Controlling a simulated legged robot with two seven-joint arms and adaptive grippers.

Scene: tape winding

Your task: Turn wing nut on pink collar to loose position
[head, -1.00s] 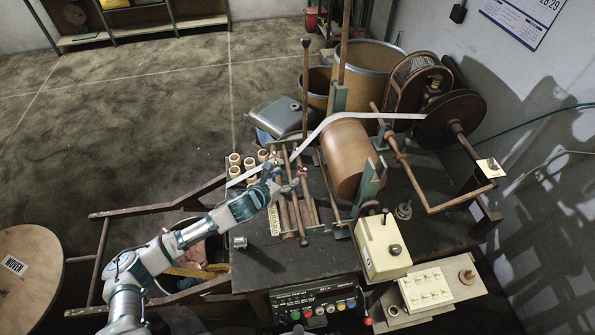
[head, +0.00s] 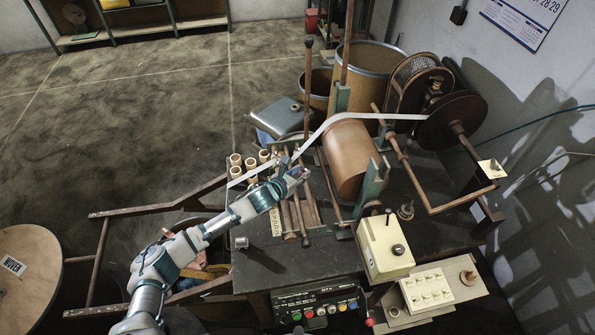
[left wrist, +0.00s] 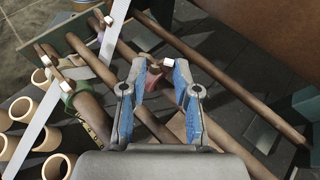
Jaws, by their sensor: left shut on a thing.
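My left gripper (head: 299,174) reaches in over the rods of the winding machine on the bench. In the left wrist view its two blue-padded fingers (left wrist: 160,66) straddle a reddish-pink collar (left wrist: 153,75) on a brown rod. They are shut on the small pale wing nut (left wrist: 168,62) at that collar. In the head view the gripper mostly hides collar and nut. A green collar (left wrist: 66,88) with another pale nut (left wrist: 46,60) sits on a rod to the left. My right gripper is not in view.
A white tape (head: 375,116) runs past the rods to a large dark reel (head: 450,120). Several cardboard cores (head: 236,160) stand left of the rods. A big brown roller (head: 350,160) and green uprights stand close on the right.

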